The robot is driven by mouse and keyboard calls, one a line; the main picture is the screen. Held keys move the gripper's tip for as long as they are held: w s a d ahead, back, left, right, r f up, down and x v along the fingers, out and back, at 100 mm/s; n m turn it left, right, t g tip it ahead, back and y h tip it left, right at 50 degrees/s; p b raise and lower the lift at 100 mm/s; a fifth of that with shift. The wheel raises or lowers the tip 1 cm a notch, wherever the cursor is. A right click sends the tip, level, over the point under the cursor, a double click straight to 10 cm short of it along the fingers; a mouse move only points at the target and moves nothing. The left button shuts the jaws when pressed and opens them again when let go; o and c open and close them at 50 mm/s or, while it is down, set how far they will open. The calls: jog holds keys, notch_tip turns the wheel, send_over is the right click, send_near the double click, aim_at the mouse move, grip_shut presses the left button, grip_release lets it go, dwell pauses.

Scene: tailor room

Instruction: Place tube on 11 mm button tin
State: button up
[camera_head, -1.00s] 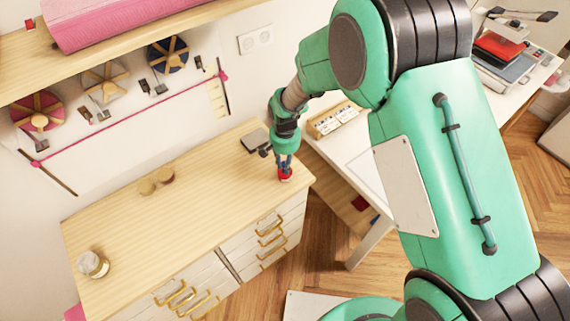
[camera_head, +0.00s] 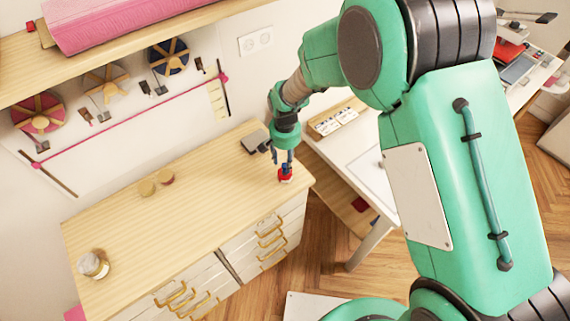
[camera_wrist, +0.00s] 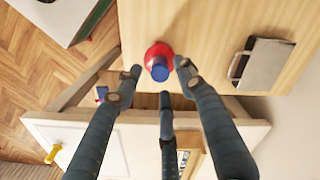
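A round red object with a blue cylindrical part on top (camera_wrist: 160,72) stands near the right end of the wooden dresser top; it also shows in the head view (camera_head: 285,176). I take it for the tube; I cannot tell whether the red and blue are one piece. My gripper (camera_head: 284,160) is just above it, pointing down. In the wrist view my three fingers (camera_wrist: 159,80) are spread around it, with small gaps, and look open. Two small round tins, one (camera_head: 147,187) beside the other (camera_head: 166,177), stand mid-dresser; their labels are unreadable.
The dresser top (camera_head: 210,220) is mostly clear. A glass jar (camera_head: 93,265) stands at its left end. A dark flat box (camera_head: 254,140) lies behind my gripper, near the wall. A white desk (camera_head: 350,155) stands to the right. A shelf (camera_head: 200,25) overhangs the back.

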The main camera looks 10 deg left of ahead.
aim_at(285, 165)
notch_tip(285, 165, up, 9)
jog(key=shift+f, duration=0.15)
dwell(0.8)
jog(key=s+d+r+t, duration=0.1)
jog(key=s+d+r, duration=0.3)
jog(key=d+r, duration=0.6)
jog(key=s+d+r+t, duration=0.2)
jog(key=s+d+r, duration=0.2)
jog(key=d+r, duration=0.65)
jog(key=s+d+r+t, duration=0.1)
jog(key=s+d+r, duration=0.3)
jog(key=s, duration=0.5)
jog(key=s+d+r+t, duration=0.1)
jog(key=s+d+r, duration=0.4)
jog(key=s, duration=0.4)
jog(key=shift+s+d+r+t, duration=0.2)
jog(key=shift+s+t, duration=0.1)
jog(key=shift+s, duration=0.1)
